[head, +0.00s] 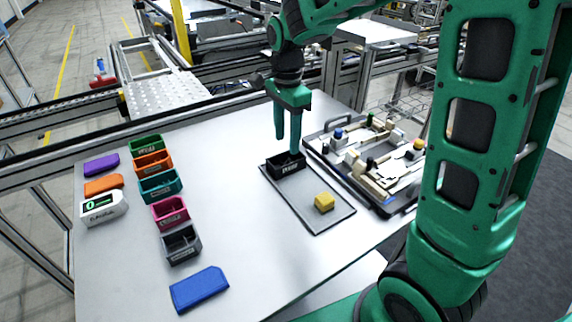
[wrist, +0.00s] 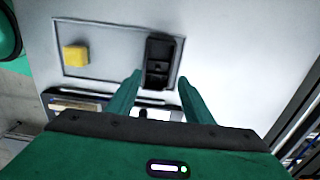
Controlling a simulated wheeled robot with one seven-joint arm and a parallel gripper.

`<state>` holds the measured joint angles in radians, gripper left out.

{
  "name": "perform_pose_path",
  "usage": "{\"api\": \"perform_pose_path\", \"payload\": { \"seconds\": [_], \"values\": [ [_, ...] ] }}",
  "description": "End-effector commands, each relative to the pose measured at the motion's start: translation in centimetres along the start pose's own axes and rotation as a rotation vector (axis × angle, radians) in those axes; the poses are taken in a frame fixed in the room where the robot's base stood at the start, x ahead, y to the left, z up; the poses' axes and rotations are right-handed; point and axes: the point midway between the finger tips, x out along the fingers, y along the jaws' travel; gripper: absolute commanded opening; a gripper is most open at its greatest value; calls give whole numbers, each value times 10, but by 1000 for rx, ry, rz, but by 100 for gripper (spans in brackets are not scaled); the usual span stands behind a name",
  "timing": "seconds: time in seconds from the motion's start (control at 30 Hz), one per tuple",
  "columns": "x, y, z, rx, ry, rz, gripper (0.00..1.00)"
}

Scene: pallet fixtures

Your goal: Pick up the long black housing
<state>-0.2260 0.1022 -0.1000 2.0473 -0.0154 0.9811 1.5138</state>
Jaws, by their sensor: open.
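The long black housing (head: 286,163) is an open-topped black box at the far end of a grey mat (head: 315,208) on the table. My green gripper (head: 288,147) is above it, pointing down, with its fingers apart. In the wrist view the housing (wrist: 160,60) lies ahead of and between the two fingertips (wrist: 160,78), with its near end between them. The jaws are open and hold nothing. I cannot tell exactly how far the tips are above or beside the housing.
A yellow block (head: 324,202) sits on the mat's near part. A tray of fixtures (head: 370,160) stands right of the mat. Several coloured open housings (head: 170,211) and lids (head: 102,163) stand at the left, with a blue lid (head: 199,289) nearer. The table's middle is clear.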

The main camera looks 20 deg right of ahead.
Motion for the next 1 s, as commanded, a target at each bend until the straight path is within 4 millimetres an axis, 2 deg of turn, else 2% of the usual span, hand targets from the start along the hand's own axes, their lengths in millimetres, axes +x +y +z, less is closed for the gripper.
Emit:
{"api": "perform_pose_path", "payload": {
  "seconds": [0.1,0.33,0.6,0.73,0.93,0.97,1.0],
  "values": [
    [14,1,0,0,0,2,47],
    [29,2,0,0,0,1,47],
    [64,3,4,-1,0,1,47],
    [72,2,4,0,0,0,47],
    [72,2,4,0,0,-1,47],
    [72,2,4,0,0,-1,44],
    [72,2,4,0,0,-1,35]
  ]
}}
